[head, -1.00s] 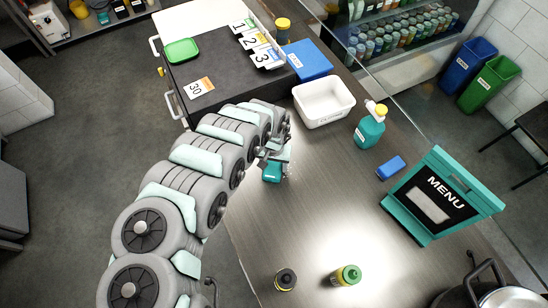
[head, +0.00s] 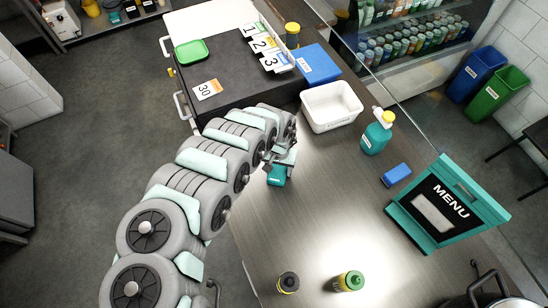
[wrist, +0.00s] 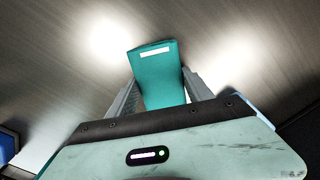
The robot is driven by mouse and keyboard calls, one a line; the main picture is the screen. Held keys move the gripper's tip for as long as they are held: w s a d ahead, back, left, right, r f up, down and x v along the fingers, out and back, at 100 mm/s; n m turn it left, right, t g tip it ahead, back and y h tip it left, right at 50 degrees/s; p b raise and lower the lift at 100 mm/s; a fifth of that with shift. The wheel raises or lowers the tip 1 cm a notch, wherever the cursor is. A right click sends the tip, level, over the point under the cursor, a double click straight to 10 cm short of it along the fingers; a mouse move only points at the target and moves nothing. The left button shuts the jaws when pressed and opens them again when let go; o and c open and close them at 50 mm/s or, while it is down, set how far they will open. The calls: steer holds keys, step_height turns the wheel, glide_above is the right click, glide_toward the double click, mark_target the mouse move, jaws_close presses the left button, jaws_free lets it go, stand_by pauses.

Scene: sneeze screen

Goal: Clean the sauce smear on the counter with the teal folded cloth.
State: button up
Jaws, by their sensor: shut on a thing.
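The teal folded cloth (head: 277,176) is held in my gripper (head: 279,163) over the left part of the counter (head: 310,220) in the head view. In the wrist view the cloth (wrist: 157,75), with a white label strip, sits between the two fingers of my gripper (wrist: 158,92), which are shut on it. I cannot tell whether the cloth touches the counter. I see no sauce smear on the visible counter; my arm and the cloth hide part of it.
A white bin (head: 331,106), a teal spray bottle (head: 377,133), a blue sponge-like block (head: 397,175) and a teal menu stand (head: 440,208) stand on the counter. Two sauce bottles, one dark (head: 288,282) and one green (head: 349,281), stand at the front. The middle is clear.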

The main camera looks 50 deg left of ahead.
step_height(320, 180, up, 3)
steer(key=shift+w+r+p, duration=0.1)
steer(key=shift+w+p, duration=0.05)
steer(key=shift+p, duration=0.55)
steer(key=shift+r+p, duration=0.35)
steer(key=shift+p, duration=0.05)
step_height(320, 180, up, 4)
steer(key=p, duration=0.3)
steer(key=shift+p, duration=0.4)
